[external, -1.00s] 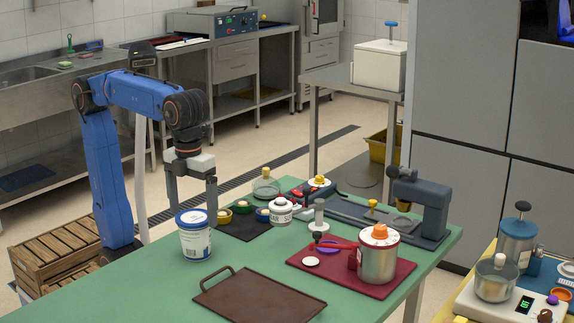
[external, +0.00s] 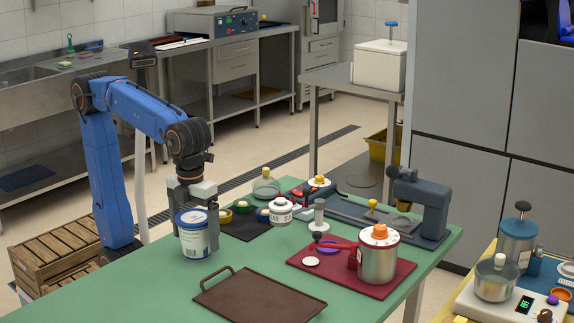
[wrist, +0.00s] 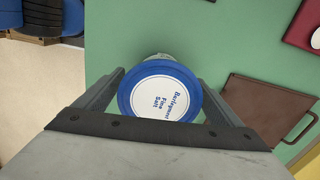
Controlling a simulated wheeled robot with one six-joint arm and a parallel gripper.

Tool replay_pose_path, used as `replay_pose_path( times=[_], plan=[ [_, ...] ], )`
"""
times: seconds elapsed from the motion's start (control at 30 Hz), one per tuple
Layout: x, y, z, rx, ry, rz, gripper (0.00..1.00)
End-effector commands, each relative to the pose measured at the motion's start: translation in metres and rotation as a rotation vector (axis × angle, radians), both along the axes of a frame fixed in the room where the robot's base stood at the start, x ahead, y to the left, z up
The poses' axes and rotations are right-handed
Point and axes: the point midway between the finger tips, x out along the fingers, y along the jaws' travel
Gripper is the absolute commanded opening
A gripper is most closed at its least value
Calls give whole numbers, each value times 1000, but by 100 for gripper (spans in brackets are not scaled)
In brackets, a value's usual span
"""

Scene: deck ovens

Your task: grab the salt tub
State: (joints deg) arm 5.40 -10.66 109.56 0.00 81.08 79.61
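The salt tub (external: 196,240) is a white tub with a blue-rimmed lid, upright on the green table. Whether either finger touches the wall is hidden by the lid.
A brown tray (external: 260,299) lies in front and to the right of the tub. A dark mat with small bowls (external: 243,207) and a white-lidded jar (external: 281,211) are behind it to the right. A red board (external: 318,272) holds a steel pot (external: 378,262). The table's left front is clear.

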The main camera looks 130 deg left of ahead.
Motion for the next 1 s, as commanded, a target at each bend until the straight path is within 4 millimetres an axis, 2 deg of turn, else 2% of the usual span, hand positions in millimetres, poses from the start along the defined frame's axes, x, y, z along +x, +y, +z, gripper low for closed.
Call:
replay_pose_path(
  times=[0.03,0.2,0.23,0.27,0.57,0.73,1.0],
  plan=[
    [0,0,0,0,0,0,77],
    [0,0,0,0,0,0,36],
    [0,0,0,0,0,0,29],
    [0,0,1,0,-1,0,26],
    [0,0,5,0,-1,0,26],
    [1,0,25,-1,-3,0,26],
    [1,0,70,-1,-3,0,26]
  ],
)
